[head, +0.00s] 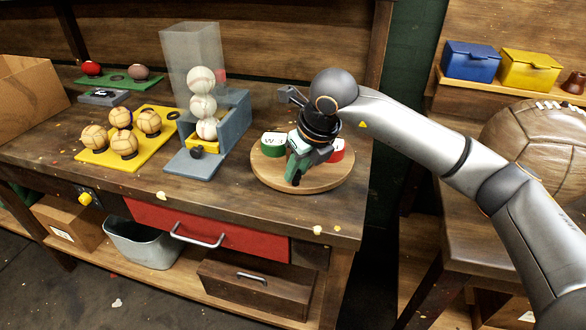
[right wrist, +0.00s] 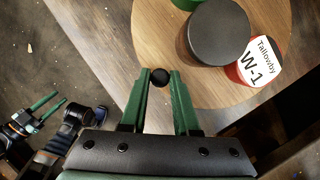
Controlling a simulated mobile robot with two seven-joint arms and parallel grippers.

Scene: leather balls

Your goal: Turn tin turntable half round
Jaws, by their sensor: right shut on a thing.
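The round wooden turntable (head: 262,177) stands at the right end of the workbench. A green tin (head: 273,144) sits at its left and a red tin (head: 338,151) at its right. In the right wrist view the red tin's label (right wrist: 262,62) reads "Tallowby W-1", beside a dark round top (right wrist: 218,32). My right gripper (head: 296,178) reaches down over the turntable's front. It is shut on a black knob (right wrist: 160,77) near the rim, between its green fingers. My left gripper (right wrist: 42,112) shows small at the lower left of the right wrist view, fingers apart and empty.
A grey ball dispenser (head: 190,165) with stacked baseballs stands left of the turntable. A yellow board (head: 95,157) with several tan balls lies farther left. A red drawer (head: 208,232) is under the bench top. A large leather ball (head: 535,140) is at the right.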

